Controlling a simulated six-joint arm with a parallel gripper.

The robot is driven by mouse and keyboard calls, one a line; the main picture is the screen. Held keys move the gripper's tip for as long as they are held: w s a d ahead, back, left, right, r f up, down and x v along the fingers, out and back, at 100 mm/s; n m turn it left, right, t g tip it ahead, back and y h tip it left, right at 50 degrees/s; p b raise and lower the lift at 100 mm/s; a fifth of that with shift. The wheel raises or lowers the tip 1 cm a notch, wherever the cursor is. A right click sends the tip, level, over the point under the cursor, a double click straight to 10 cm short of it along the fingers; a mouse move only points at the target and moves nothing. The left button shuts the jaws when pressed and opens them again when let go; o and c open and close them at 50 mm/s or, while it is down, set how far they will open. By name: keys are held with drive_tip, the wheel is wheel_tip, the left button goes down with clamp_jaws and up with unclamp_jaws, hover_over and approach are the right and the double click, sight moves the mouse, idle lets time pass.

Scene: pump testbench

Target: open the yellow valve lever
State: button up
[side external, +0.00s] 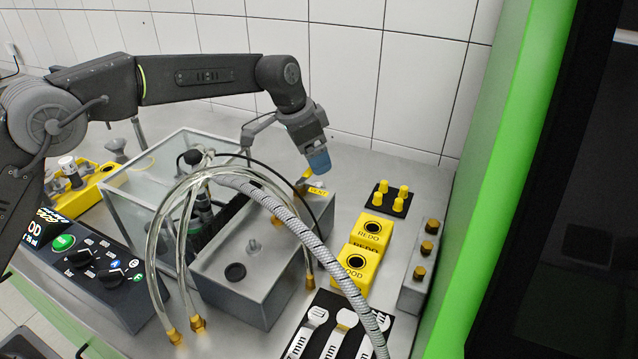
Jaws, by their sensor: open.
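My gripper (318,161) hangs from the dark arm at the upper middle of the side external view, with its blue end pointing down. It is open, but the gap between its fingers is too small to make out. A small yellow piece that looks like the valve lever (304,175) shows just below and left of the gripper's end, at the back of the grey metal block. A yellow label (318,189) is close beside it. The gripper's end partly covers this spot, and I cannot tell whether it touches the lever. The lever's exact angle is unclear.
A clear-walled tank (140,185) stands left of the grey block (240,290). Yellow boxes (370,232), yellow knobs (378,199) and a green machine frame (500,170) stand right. A tiled wall is behind.

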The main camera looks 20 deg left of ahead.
drive_tip(key=shift+r, duration=3)
drive_tip(key=shift+s+r, duration=0.1)
drive_tip(key=shift+r, duration=0.05)
drive_tip(key=s+a+r+n+t+y, duration=0.1)
drive_tip(key=s+a+r+n, duration=0.1)
drive_tip(key=s+a+r, duration=0.45)
drive_tip(key=s+a+r+n+t, duration=0.1)
drive_tip(key=s+a+r+n, duration=0.2)
drive_tip(key=s, duration=0.7)
drive_tip(key=s+a+f+n, duration=0.2)
drive_tip(key=s+a+f, duration=0.2)
drive_tip(key=s, duration=0.6)
drive_tip(key=s+a+f+n+t+y, duration=0.1)
drive_tip(key=s+a+f, duration=0.2)
drive_tip(key=s, duration=0.7)
drive_tip(key=shift+s+a+f+n+y, duration=0.3)
drive_tip(key=shift+s+a+f+n, duration=0.1)
drive_tip(key=shift+f, duration=0.55)
